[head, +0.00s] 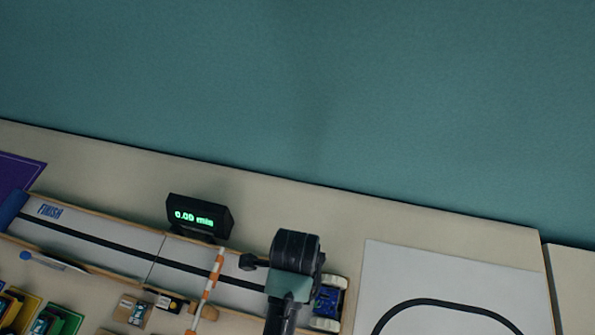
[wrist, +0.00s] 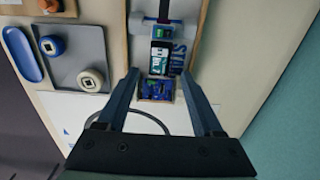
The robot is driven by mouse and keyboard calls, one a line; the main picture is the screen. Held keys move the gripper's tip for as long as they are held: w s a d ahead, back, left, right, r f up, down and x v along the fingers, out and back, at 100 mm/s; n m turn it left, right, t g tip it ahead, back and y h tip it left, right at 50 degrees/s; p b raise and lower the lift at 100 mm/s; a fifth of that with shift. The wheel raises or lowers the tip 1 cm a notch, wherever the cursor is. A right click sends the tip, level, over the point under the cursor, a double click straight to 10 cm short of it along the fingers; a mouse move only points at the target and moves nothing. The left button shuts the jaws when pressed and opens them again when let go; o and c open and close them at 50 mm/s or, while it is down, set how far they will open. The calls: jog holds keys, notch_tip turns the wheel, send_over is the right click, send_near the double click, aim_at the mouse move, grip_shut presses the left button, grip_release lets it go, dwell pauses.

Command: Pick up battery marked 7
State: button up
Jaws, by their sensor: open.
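My gripper (wrist: 160,74) is open in the wrist view, with nothing between its two dark fingers. Beyond the fingertips is a small upright-looking block (wrist: 159,58) with a dark top and pale teal print; it may be a battery, but I cannot read a 7 on it. It lies by a blue car-like body (wrist: 157,89) on the track. In the head view my arm covers part of the track, and a blue car with white wheels (head: 328,302) shows beside it. Small battery-like pieces (head: 134,309) lie lower left; their marks are too small to read.
A black timer display (head: 199,216) stands behind the track (head: 112,244). An orange-and-white striped bar (head: 213,276) crosses the track. A white sheet with a black loop (head: 440,270) lies at right. In the wrist view, a grey tray (wrist: 72,48) holds two spools, with a blue dish (wrist: 22,55) beside it.

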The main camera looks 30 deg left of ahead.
jog(key=shift+f, duration=0.75)
jog(key=shift+d+f, duration=0.2)
jog(key=shift+f, duration=2.45)
grip_shut()
